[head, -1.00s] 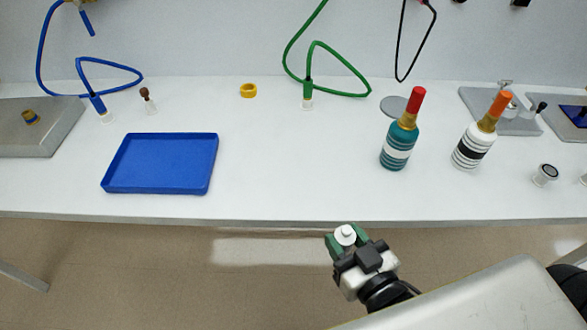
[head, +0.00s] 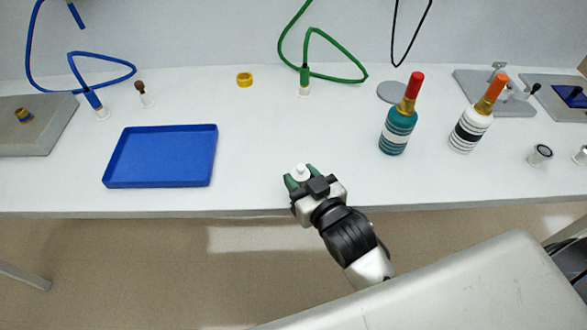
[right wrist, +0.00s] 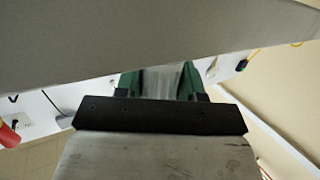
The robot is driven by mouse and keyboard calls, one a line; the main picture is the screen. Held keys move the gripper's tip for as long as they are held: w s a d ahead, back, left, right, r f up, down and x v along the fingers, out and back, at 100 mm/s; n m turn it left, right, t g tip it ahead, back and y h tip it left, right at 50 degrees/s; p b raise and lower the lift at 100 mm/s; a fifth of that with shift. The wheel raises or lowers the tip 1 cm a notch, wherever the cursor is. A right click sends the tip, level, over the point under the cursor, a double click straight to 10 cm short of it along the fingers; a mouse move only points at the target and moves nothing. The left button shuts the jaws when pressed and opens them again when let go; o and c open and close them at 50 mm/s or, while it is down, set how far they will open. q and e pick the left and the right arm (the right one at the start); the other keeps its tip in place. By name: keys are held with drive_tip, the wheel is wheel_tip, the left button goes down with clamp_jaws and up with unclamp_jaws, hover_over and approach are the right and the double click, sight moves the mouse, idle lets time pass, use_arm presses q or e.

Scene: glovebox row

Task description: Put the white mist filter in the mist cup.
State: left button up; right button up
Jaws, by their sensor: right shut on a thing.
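My right gripper (head: 301,177) has green fingers shut on the white mist filter (head: 301,169), a small white piece with a knob-like top. It is held over the front edge of the white bench, right of the blue tray. In the right wrist view, a pale piece (right wrist: 163,80) shows between the green fingers, partly blurred. I cannot tell for certain which thing is the mist cup. Small white cups with dark tops (head: 540,153) stand at the far right of the bench. My left gripper is not in view.
A blue tray (head: 112,160) lies on the bench (head: 255,135) at left. A teal bottle (head: 396,130) and a white bottle (head: 470,132) stand at right. The bench middle is clear.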

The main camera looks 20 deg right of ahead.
sight(293, 172)
drive_tip(key=x, duration=0.3)
drive_tip(key=shift+w+r, duration=0.15)
drive_tip(key=shift+r, duration=0.15)
drive_tip(key=shift+a+f, duration=0.1)
drive_tip(key=shift+f, duration=0.8)
drive_tip(key=shift+f, duration=0.1)
drive_tip(key=o, duration=0.8)
drive_tip(key=shift+o, duration=0.5)
